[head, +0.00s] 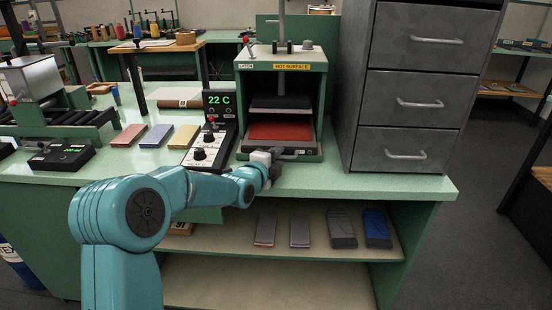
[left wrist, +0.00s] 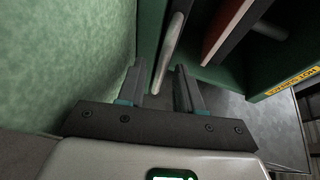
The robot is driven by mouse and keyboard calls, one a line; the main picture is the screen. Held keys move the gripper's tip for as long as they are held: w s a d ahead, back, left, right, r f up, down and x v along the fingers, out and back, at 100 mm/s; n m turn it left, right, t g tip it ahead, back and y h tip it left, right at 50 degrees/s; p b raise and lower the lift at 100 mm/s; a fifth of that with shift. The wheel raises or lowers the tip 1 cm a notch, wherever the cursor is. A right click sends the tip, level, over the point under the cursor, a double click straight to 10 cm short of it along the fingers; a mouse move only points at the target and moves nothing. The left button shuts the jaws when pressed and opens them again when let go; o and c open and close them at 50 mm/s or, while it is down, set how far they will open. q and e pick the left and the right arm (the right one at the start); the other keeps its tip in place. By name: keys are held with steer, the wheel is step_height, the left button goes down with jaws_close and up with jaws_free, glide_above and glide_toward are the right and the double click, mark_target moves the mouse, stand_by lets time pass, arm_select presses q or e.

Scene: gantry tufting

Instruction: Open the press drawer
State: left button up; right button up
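The press (head: 325,85) is a green open-fronted box on the bench with a yellow "HOT SURFACE" label. Its drawer (head: 280,131) has a reddish top and a dark front with a bar handle (head: 292,153), and sits within the press frame. My left gripper (head: 270,163) is at the left end of that handle, its fingers partly hidden by the wrist. In the left wrist view my left gripper (left wrist: 158,76) is open. The grey handle bar (left wrist: 172,48) runs between its fingertips, with gaps visible on both sides. My right gripper is not in view.
A control box (head: 209,150) with knobs and a "22 C" display (head: 220,100) stands left of the press. A grey cabinet (head: 412,80) stands close on its right. Colored blocks (head: 157,136) lie further left. The bench front edge (head: 370,189) is clear.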

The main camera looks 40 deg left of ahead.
arm_select(q)
jaws_close()
stand_by(1.4)
